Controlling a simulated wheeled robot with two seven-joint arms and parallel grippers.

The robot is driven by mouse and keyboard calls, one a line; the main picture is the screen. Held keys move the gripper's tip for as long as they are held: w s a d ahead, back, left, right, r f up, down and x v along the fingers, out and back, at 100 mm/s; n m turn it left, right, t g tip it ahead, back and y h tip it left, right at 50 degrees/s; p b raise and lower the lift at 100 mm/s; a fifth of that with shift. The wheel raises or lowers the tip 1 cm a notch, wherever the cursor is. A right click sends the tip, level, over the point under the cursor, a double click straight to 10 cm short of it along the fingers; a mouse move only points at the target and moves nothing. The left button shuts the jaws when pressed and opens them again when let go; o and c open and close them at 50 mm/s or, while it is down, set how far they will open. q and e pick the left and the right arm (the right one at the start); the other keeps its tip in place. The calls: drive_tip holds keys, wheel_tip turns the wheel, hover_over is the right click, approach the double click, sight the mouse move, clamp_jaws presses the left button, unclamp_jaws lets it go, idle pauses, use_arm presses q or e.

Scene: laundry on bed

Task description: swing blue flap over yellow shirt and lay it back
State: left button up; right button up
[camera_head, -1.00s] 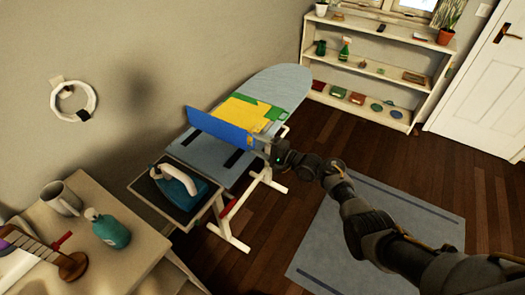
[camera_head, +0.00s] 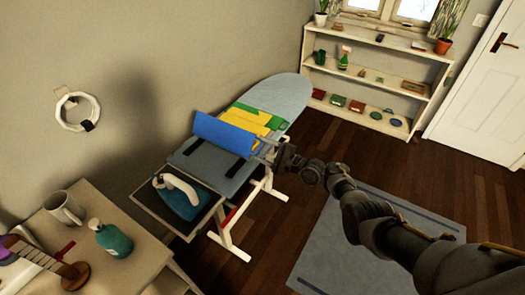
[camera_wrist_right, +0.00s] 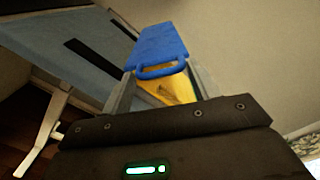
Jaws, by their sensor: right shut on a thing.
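The blue flap (camera_head: 223,135) stands tilted up over the near end of the ironing board. Its broad face shows in the head view. The yellow shirt (camera_head: 249,119) lies just beyond it on the board, partly hidden by the flap. My right gripper (camera_head: 264,150) is shut on the flap's edge at its right end. In the right wrist view the flap (camera_wrist_right: 160,45) has a looped handle (camera_wrist_right: 161,70) between the fingers, and some yellow cloth (camera_wrist_right: 168,90) shows below it. My left gripper is not in view.
The ironing board (camera_head: 288,90) has green panels (camera_head: 275,112) beside the shirt. An iron (camera_head: 180,195) rests on the board's near tray. A shelf (camera_head: 385,60) stands at the back.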

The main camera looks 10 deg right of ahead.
drive_tip(key=shift+d, duration=0.15)
drive_tip(key=o, duration=1.1)
drive_tip(key=shift+w+f, duration=0.1)
drive_tip(key=shift+w, duration=0.05)
drive_tip(key=p+v, duration=0.1)
drive_tip(key=v, duration=1)
drive_tip(key=shift+p, duration=0.35)
